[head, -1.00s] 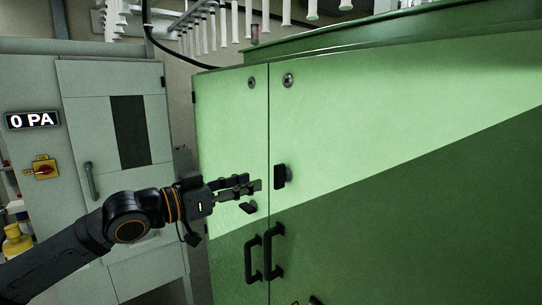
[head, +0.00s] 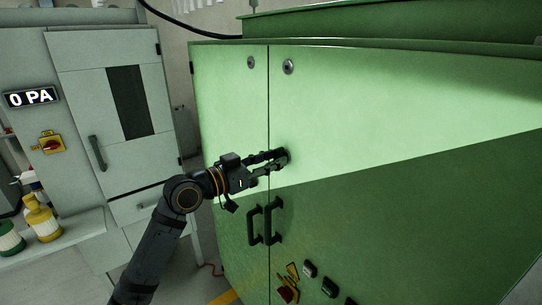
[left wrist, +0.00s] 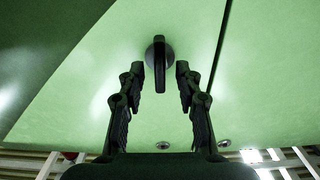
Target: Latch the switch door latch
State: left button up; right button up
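The green cabinet door (head: 400,120) fills the right of the head view. Its black latch shows in the left wrist view (left wrist: 160,62) as a round base with a bar running up and down the picture. In the head view my fingers mostly cover the latch. My left gripper (head: 280,160) is at the latch, just right of the door seam. In the left wrist view its fingers (left wrist: 160,72) are spread, one on each side of the bar, with a gap showing on both sides. My right gripper is in neither view.
Two black door handles (head: 274,220) stick out below my gripper. A yellow and red rotary switch (head: 288,285) and push buttons (head: 309,268) sit lower. Round locks (head: 289,67) are above.

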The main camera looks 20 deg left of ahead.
pick_arm(q)
jog(key=shift+c, duration=0.2)
grip_shut()
dwell(0.3)
jog(key=m+b, duration=0.3)
jog(key=m, duration=0.2)
jog(key=m+b, duration=0.4)
jog(key=m, duration=0.1)
jog(key=m+b, duration=0.4)
jog(key=m, duration=0.1)
jog(key=shift+s+d+f, duration=0.1)
jog(key=shift+d+f, duration=0.2)
jog(key=shift+f, duration=0.05)
jog(key=shift+m+b, duration=0.45)
jog(key=shift+m, duration=0.95)
